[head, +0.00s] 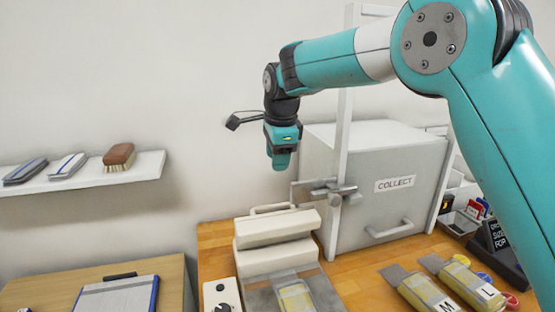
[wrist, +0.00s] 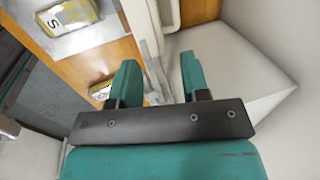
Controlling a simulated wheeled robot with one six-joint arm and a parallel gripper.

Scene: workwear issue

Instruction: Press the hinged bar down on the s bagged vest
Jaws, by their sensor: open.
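The white sealer's hinged bar (head: 277,228), with a loop handle on top, stands above its pale base (head: 262,262) in the head view. I cannot tell how far the bar is raised. The s bagged vest (head: 296,297), yellow in clear plastic, lies in front of the base. It shows in the wrist view with its S label (wrist: 66,17); whether its end lies under the bar is unclear. My gripper (head: 281,160) points down, well above the bar and apart from it. In the wrist view its two fingers (wrist: 161,82) are spread with nothing between them.
A grey COLLECT box (head: 375,160) with a white upright post (head: 341,125) stands just right of my gripper. M (head: 420,288) and L (head: 465,280) bagged vests lie at right. A control box with a knob (head: 221,296) sits at left.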

